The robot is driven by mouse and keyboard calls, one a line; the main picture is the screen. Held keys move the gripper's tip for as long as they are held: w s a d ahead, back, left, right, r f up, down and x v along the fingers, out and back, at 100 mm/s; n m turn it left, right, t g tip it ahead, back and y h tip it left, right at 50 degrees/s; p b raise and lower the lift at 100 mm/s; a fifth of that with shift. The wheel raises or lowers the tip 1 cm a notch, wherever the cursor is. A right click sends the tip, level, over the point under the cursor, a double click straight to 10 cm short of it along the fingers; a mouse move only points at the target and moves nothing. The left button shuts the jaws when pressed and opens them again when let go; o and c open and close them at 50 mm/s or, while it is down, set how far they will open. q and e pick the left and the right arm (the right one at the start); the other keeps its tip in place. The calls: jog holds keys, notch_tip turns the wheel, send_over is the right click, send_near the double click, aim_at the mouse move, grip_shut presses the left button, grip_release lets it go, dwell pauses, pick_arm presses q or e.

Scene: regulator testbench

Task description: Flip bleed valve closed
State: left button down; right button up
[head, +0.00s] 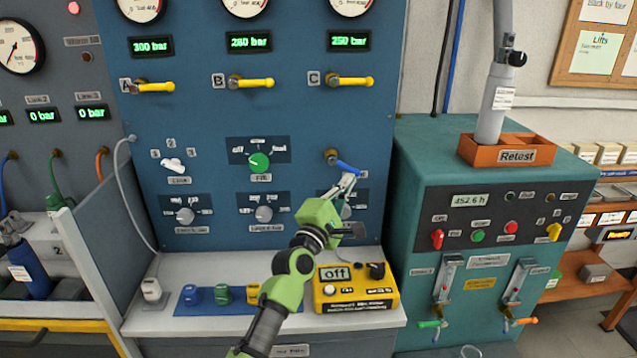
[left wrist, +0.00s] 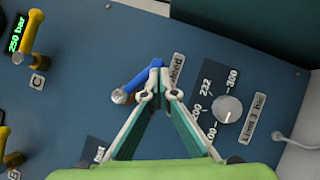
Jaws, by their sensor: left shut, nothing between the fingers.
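The bleed valve has a blue lever (head: 347,168) on a brass body (head: 331,156), on the blue panel below valve C. In the head view the lever points right and slightly down from its pivot. It also shows in the left wrist view as a blue lever (left wrist: 140,82), with the partly hidden bleed label beside it. My left gripper (head: 350,180) is shut and empty, its fingertips (left wrist: 156,72) at the lever's free end. They overlap it in both views; whether they touch it I cannot tell. My right gripper is in neither view.
Yellow lever valve C (head: 355,81) sits above the bleed valve. A limit knob (left wrist: 228,109) is close to the fingers in the left wrist view. A yellow control box (head: 355,290) stands on the bench below my arm. A teal cabinet (head: 420,180) stands to the right.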

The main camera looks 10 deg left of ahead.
pick_arm(q)
jog(key=shift+w+d+r+p, duration=0.15)
jog(key=shift+d+r+p, duration=0.2)
jog(key=shift+d+r, duration=0.2)
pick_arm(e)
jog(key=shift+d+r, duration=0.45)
pick_arm(q)
jog(key=shift+d+r, duration=0.15)
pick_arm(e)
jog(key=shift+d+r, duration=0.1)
pick_arm(q)
jog(key=shift+w+d+r, duration=0.1)
jog(key=shift+r, duration=0.1)
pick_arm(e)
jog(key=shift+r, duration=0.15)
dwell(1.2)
